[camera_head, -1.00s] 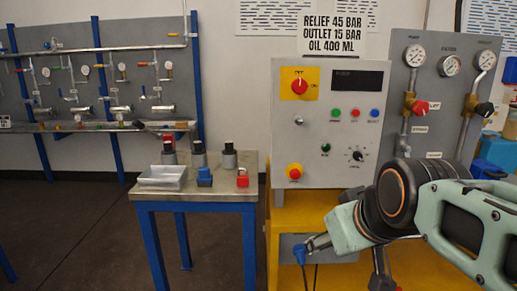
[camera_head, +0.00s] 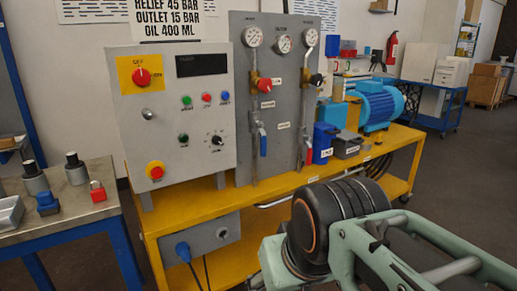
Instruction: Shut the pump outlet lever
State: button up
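The upright grey valve panel (camera_head: 283,95) stands on the yellow bench, right of the control box. A blue-handled lever (camera_head: 262,141) hangs vertically on its left pipe. A red-handled lever (camera_head: 308,151) hangs on its right pipe. The small labels beside them are too small to read, so I cannot tell which lever is the pump outlet. Above them are a red knob (camera_head: 264,86) and a black knob (camera_head: 316,80). My arm reaches across the lower right, in front of the bench. My gripper is not visible; the arm's end runs below the picture.
The control box (camera_head: 181,118) stands left of the panel on the yellow bench (camera_head: 193,204). A blue motor (camera_head: 378,104) and blue and grey boxes stand at the right. A side table (camera_head: 62,226) with small items is at left. Open floor lies at right.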

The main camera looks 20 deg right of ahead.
aim_at(309, 150)
jog(key=z, duration=0.75)
jog(key=i+l, duration=0.1)
jog(key=i, duration=0.35)
jog(key=j+u, duration=0.05)
